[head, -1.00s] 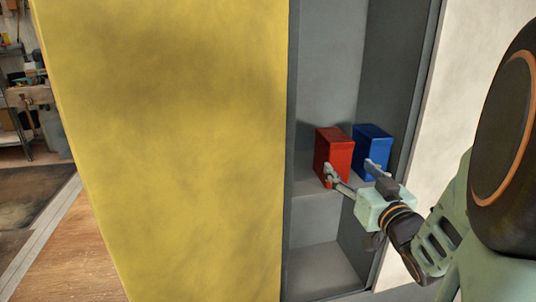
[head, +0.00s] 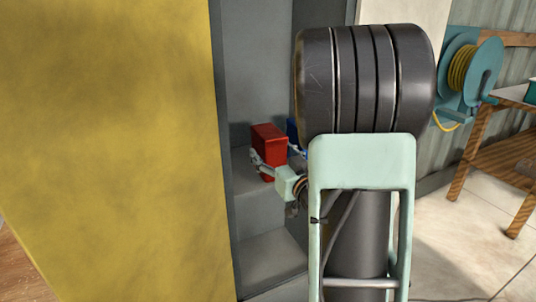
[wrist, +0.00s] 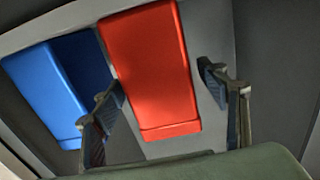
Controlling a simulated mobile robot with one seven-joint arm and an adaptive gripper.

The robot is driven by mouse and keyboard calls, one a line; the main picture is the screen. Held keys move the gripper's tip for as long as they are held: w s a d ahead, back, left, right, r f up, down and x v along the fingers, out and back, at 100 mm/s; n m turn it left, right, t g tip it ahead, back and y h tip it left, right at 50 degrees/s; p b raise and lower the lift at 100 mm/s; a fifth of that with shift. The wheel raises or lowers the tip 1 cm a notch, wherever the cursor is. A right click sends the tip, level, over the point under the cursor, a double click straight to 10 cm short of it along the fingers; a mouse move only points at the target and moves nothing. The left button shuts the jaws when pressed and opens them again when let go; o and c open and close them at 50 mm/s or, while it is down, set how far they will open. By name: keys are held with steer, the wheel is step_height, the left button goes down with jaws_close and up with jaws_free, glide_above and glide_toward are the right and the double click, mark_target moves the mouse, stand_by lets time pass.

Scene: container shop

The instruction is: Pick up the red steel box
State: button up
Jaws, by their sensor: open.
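The red steel box (head: 268,138) stands upright on a shelf in the grey cabinet. The blue box (head: 292,130) stands just right of it, mostly hidden by my arm. My gripper (head: 277,156) is open at the front of the red box, one finger by its left edge and the other near the gap between the boxes. In the wrist view the red box (wrist: 150,60) shows between the spread fingers of my gripper (wrist: 161,80), with the blue box (wrist: 50,85) at left, partly behind one finger. I cannot tell whether the fingers touch the red box.
A yellow panel (head: 105,140) fills the left of the head view beside the cabinet opening. A lower shelf (head: 268,258) is empty where visible. At right are a hose reel (head: 465,65) on the wall and a wooden table (head: 500,150). The floor there looks clear.

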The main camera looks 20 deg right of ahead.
steer(key=shift+w, duration=1.35)
steer(key=c, duration=1.6)
steer(key=shift+r, duration=0.1)
steer(key=shift+c, duration=0.8)
